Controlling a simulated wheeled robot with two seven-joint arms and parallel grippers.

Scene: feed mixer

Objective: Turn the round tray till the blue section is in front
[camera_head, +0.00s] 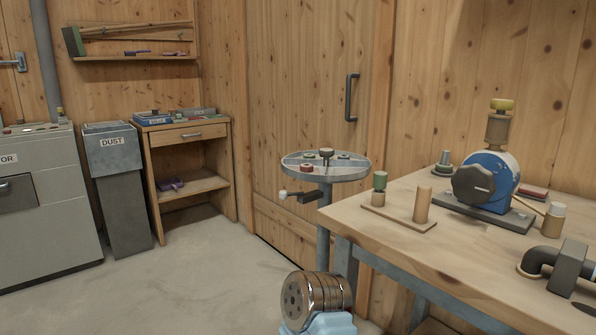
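The round tray (294,172) is a shallow grey disc on an upright metal post, left of the workbench. Thin dividers split it into sections. A dark knob stands near its middle, and small red and dark pieces lie in it. A dark arm with a pale knob (284,194) sticks out to the left under the tray. I cannot make out a blue section at this angle and size. Neither of my grippers shows in this view, and nothing is seen touching the tray.
The workbench (445,250) on the right holds a blue machine (496,175), a peg board (400,217) and a dark pipe piece (545,262). A wooden door with a black handle (351,97) stands behind the tray. The floor (190,275) on the left is clear.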

